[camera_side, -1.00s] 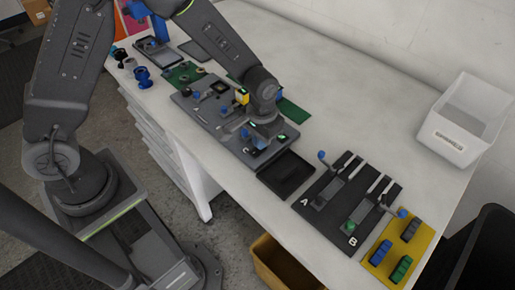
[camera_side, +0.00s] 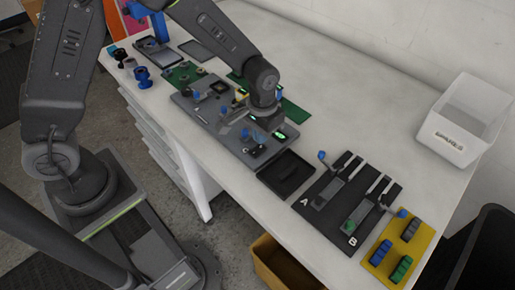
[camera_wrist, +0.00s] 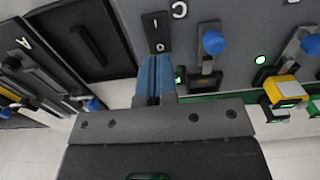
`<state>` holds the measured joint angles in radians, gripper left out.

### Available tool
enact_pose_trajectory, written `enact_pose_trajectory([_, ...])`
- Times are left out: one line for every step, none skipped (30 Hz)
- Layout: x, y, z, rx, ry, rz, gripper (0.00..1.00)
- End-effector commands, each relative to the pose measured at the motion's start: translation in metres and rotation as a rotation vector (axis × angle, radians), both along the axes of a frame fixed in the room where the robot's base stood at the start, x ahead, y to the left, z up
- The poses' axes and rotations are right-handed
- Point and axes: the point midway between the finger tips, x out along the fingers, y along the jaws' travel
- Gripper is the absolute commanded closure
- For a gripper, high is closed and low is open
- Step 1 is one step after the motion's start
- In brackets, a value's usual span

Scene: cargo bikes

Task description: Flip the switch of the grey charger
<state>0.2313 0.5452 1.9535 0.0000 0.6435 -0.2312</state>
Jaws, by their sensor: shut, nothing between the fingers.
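My gripper (camera_wrist: 157,60) is shut and empty, its blue fingers together. In the wrist view the fingertips are right by a black rocker switch (camera_wrist: 156,25) marked I and O on a grey panel (camera_wrist: 225,12). I cannot tell whether they touch it. To the right is a dark grey unit (camera_wrist: 205,82) with a green light at its left and a blue-knobbed lever (camera_wrist: 213,42) above it. Farther right is a yellow unit (camera_wrist: 285,90). I cannot tell for sure which part is the grey charger. In the side view the arm's wrist hides part of the panel (camera_side: 195,103).
An empty black tray (camera_side: 286,174) lies beside the panel. Beyond it are a black lever board (camera_side: 330,222) marked A and B and a yellow board (camera_side: 380,265) with several connectors. A white bin (camera_side: 455,140) stands at the back right.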

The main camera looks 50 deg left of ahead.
Motion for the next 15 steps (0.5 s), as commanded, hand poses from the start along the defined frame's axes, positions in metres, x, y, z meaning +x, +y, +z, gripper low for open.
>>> enact_pose_trajectory([0.001,0.0,0.004,-0.001,-0.003,0.0,1.0])
enact_pose_trajectory([0.001,0.0,0.007,-0.001,-0.003,0.0,1.0])
enact_pose_trajectory([0.001,0.0,0.01,-0.001,-0.003,0.0,1.0])
enact_pose_trajectory([0.001,0.0,0.012,-0.001,-0.002,0.0,1.0])
enact_pose_trajectory([0.001,0.0,0.015,-0.001,-0.003,0.0,1.0])
enact_pose_trajectory([0.001,0.0,0.018,-0.001,-0.003,0.0,1.0])
enact_pose_trajectory([0.0,0.0,0.02,-0.001,-0.003,0.0,1.0])
enact_pose_trajectory([0.0,0.0,0.022,-0.001,-0.002,0.0,1.0])
enact_pose_trajectory([0.0,0.0,0.025,-0.001,-0.002,0.0,1.0])
enact_pose_trajectory([0.001,0.0,0.028,-0.001,-0.003,0.0,1.0])
enact_pose_trajectory([0.001,0.0,0.03,-0.001,-0.003,0.0,1.0])
enact_pose_trajectory([0.001,0.0,0.032,-0.001,-0.002,0.0,1.0])
enact_pose_trajectory([0.0,0.0,0.034,0.0,-0.002,0.0,1.0])
enact_pose_trajectory([0.0,0.0,0.036,0.0,-0.001,0.0,1.0])
enact_pose_trajectory([0.0,0.0,0.038,0.0,-0.002,0.0,1.0])
